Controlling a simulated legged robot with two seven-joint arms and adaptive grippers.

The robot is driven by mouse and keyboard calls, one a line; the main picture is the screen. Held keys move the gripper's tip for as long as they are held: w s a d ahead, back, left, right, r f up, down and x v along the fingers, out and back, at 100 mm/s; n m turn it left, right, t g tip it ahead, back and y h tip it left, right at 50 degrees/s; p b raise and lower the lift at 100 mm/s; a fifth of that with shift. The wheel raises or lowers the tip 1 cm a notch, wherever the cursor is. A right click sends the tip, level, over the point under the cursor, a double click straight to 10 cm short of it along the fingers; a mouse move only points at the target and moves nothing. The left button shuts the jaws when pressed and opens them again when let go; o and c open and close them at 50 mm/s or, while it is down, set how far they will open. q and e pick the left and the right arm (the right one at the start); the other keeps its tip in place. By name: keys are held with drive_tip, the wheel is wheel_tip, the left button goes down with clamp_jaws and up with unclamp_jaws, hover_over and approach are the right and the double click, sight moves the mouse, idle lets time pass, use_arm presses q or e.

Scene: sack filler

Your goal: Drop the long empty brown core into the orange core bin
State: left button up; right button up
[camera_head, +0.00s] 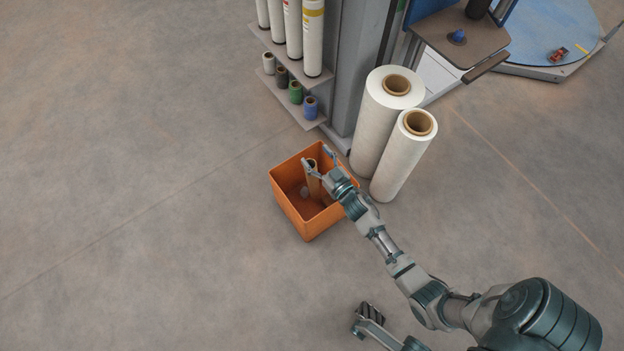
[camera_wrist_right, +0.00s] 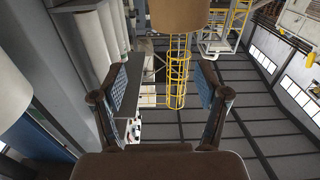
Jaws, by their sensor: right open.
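In the right wrist view my right gripper (camera_wrist_right: 162,86) shows two blue-padded fingers wide apart with nothing between the pads. A brown shape at the top of that view may be the core; I cannot tell. My left gripper (camera_head: 370,313) shows partly at the bottom of the head view, and its opening is unclear.
Two large white rolls (camera_head: 392,135) stand right of the bin, beside a grey column (camera_head: 352,70). Shelves (camera_head: 290,85) with white tubes and small spools are behind the bin. A small pale item (camera_head: 304,190) lies in the bin. The floor at left is clear.

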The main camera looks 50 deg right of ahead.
drive_tip(key=v, duration=1.2)
drive_tip(key=shift+a, duration=0.15)
